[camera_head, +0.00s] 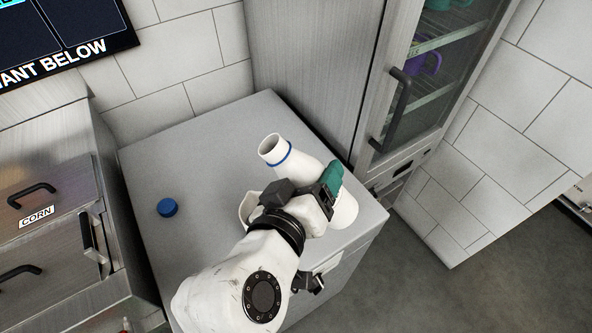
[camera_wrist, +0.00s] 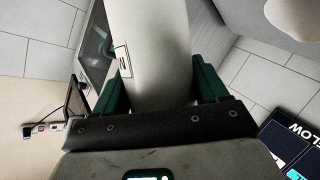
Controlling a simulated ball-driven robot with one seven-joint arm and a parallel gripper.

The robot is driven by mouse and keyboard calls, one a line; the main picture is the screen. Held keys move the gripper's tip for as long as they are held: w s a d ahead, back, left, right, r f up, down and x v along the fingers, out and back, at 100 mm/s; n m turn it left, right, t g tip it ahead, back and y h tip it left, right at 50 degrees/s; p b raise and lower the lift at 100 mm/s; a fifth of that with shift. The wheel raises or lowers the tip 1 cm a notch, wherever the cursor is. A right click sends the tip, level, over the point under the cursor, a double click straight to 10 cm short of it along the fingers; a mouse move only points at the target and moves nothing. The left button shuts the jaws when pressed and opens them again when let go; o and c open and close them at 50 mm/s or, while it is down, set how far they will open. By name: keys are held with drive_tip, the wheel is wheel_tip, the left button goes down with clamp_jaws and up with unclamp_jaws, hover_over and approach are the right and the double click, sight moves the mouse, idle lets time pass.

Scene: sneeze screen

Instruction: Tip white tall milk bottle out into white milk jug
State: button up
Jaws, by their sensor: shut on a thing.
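The tall white milk bottle (camera_head: 300,165) has a blue ring below its open mouth. My gripper (camera_head: 328,187) is shut around its body, with teal fingers. In the head view the bottle leans, its mouth to the upper left and its base to the lower right. In the wrist view the bottle's body (camera_wrist: 150,45) lies between both fingers (camera_wrist: 155,88). A white vessel, apparently the milk jug (camera_head: 246,206), shows on the counter left of my gripper. My wrist hides most of it. The bottle's mouth appears apart from it. No milk is visible.
A blue cap (camera_head: 167,207) lies on the grey counter (camera_head: 200,160), whose left part is otherwise clear. A glass-door cabinet (camera_head: 415,90) with a dark handle stands at the right. Steel drawers (camera_head: 55,200) marked CORN stand at the left.

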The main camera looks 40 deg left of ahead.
drive_tip(key=d+f+n, duration=0.1)
drive_tip(key=f+n+t+h, duration=0.1)
drive_tip(key=n, duration=0.1)
drive_tip(key=shift+w+d+f+b, duration=0.15)
drive_tip(key=shift+w+d+b, duration=0.2)
drive_tip(key=shift+w+d, duration=0.05)
drive_tip(key=f+n, duration=0.1)
drive_tip(key=f+n+t+b, duration=0.1)
drive_tip(key=shift+w+d+n+h, duration=0.15)
drive_tip(key=shift+d+n+h, duration=0.15)
drive_tip(key=shift+f+n+t+b, duration=0.5)
drive_tip(key=shift+f+n+b, duration=0.1)
drive_tip(key=shift+b, duration=0.1)
drive_tip(key=shift+r, duration=0.1)
drive_tip(key=shift+a+f+n+t+b, duration=0.1)
drive_tip(key=shift+f+n+t+b, duration=0.25)
drive_tip(key=shift+n, duration=0.85)
drive_tip(key=shift+a+t, duration=0.1)
drive_tip(key=shift+t, duration=0.15)
